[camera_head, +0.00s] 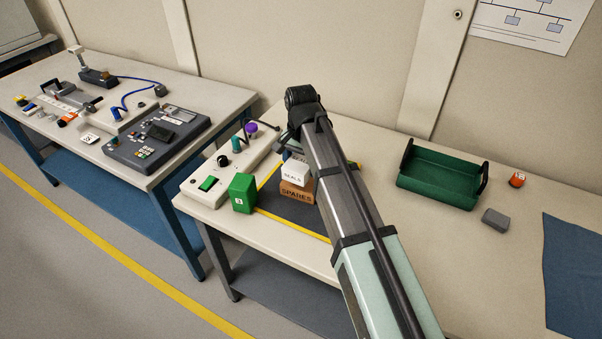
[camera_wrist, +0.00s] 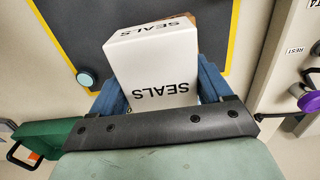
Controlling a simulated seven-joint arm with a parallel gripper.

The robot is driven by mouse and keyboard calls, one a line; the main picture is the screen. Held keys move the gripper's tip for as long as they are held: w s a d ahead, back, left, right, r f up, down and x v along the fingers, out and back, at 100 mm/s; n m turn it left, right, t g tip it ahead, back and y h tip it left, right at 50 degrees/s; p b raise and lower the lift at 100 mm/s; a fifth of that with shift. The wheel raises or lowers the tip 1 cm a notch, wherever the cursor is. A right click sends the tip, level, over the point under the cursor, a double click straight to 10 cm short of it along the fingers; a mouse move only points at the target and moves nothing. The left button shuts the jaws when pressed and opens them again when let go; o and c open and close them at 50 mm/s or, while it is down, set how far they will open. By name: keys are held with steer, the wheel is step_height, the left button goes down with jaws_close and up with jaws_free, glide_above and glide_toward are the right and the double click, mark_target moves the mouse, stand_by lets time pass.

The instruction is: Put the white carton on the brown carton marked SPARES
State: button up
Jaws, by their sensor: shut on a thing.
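The white carton (camera_head: 295,174), marked SEALS, is directly above the brown carton (camera_head: 296,192), marked SPARES, on the dark mat. In the head view the two look stacked with their edges nearly together; I cannot tell whether they touch. In the wrist view the white carton (camera_wrist: 160,70) sits between the blue fingers of my gripper (camera_wrist: 158,90), which is shut on it. A small part of the brown carton (camera_wrist: 183,18) shows behind it. In the head view my arm hides most of the gripper.
A green block (camera_head: 242,193) stands left of the cartons, beside a pale control panel (camera_head: 205,187) with a purple knob (camera_head: 251,127). A green open bin (camera_head: 440,178), an orange object (camera_head: 517,179) and a grey block (camera_head: 495,219) are to the right. The bench front is clear.

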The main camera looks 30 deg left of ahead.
mark_target(301, 160)
steer(key=shift+f, duration=1.9)
steer(key=shift+f, duration=0.1)
steer(key=o, duration=1)
step_height(301, 160, up, 12)
steer(key=shift+r, duration=0.15)
